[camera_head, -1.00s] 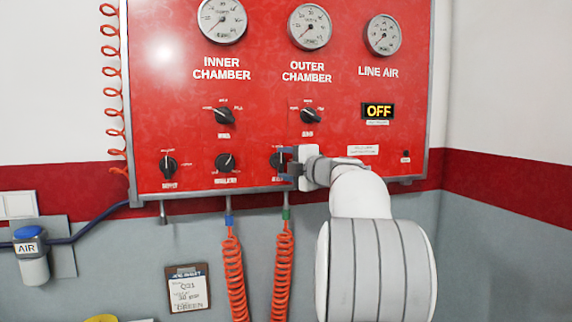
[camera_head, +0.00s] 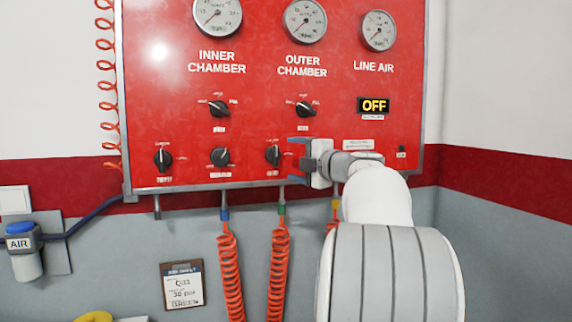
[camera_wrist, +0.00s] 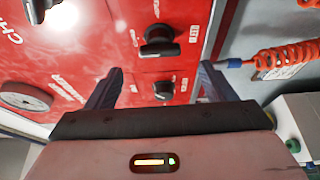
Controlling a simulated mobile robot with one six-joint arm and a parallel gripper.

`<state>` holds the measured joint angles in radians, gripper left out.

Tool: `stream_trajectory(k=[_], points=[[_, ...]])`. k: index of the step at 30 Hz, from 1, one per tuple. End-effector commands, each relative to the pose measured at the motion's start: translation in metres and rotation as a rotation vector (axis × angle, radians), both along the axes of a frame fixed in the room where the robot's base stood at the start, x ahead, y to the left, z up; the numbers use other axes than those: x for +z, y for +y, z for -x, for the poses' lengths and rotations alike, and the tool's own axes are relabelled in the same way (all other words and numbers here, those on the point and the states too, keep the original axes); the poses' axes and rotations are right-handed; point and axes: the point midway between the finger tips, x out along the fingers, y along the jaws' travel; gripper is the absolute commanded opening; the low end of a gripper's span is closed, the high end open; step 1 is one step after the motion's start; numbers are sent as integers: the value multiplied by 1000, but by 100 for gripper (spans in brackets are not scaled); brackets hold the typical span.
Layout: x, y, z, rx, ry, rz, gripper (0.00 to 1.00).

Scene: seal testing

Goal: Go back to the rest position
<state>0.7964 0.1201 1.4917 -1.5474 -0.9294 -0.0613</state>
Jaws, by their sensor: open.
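My gripper (camera_head: 299,152) is in front of the lower part of the red panel (camera_head: 165,88), its blue fingers pointing left towards the lower right black knob (camera_head: 273,155). The fingers are open and apart from that knob, with a small gap in the picture. In the wrist view the two dark blue fingers (camera_wrist: 161,76) are spread with nothing held between them. A black knob (camera_wrist: 163,90) shows beyond them on the panel. My arm extends down and to the right from the gripper.
Two orange coiled hoses (camera_head: 231,275) hang below the panel, and a third is partly hidden by my arm. Gauges (camera_head: 305,20) line the panel's top. The display (camera_head: 374,106) reads OFF. A clipboard (camera_head: 181,286) hangs lower left, and the right wall is clear.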

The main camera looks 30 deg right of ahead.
Motion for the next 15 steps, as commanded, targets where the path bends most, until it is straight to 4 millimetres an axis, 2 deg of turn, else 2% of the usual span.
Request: stream_trajectory(k=[5,15], points=[[-1,-2,16,-1,0,0,76],[0,-2,18,0,1,0,76]])
